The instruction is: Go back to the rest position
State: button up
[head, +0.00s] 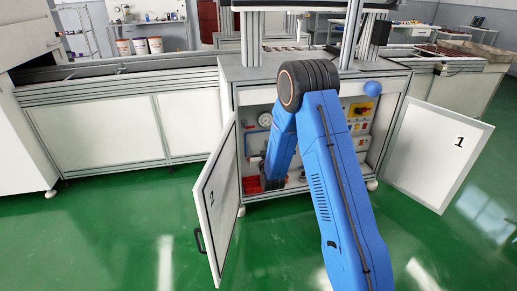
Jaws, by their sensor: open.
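My blue arm reaches forward from the lower right, bends at a dark joint, and drops down in front of the open cabinet (293,84). My gripper (268,182) is a small dark shape at the arm's lower end, inside or just in front of the cabinet's left half. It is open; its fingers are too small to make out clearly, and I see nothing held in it. A red bin (252,185) shows just left of it. A round gauge (265,119) is above it. My arm hides the middle of the cabinet.
The left door (213,205), marked 2, and the right door (437,150), marked 1, stand open on either side of my arm. A conveyor (120,89) runs left. Green floor (120,235) is clear in front.

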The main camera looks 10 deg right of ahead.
jog(key=shift+s, duration=0.1)
jog(key=shift+r, duration=0.1)
jog(key=s+d+r+g, duration=0.3)
jog(key=s+r+g, duration=0.3)
jog(key=s+r, duration=1.4)
jog(key=s+d+g, duration=0.2)
jog(key=s+g, duration=0.5)
jog(key=s, duration=3.4)
jog(key=shift+s+d, duration=0.25)
